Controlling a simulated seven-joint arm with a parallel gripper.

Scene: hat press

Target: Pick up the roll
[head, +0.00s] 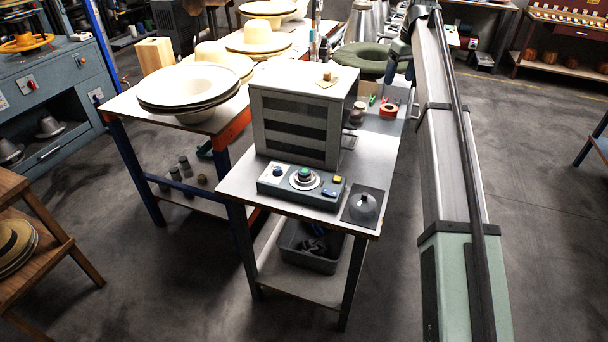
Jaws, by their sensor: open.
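An orange-red roll (387,111), apparently a roll of tape, lies flat on the grey-topped table, near its right edge behind the grey box. My gripper (400,75) is small in the head view, at the far end of my arm, above and slightly behind the roll in the picture. It is open, and I see nothing held in it. The roll shows clear of the gripper. Fine detail of the fingertips is hard to make out.
A grey slatted box (300,120) stands left of the roll. A control panel (301,186) and a dark plate with a knob (363,207) are at the table's front. A green hat (362,59) lies behind. Small green and red items (372,100) lie beside the roll.

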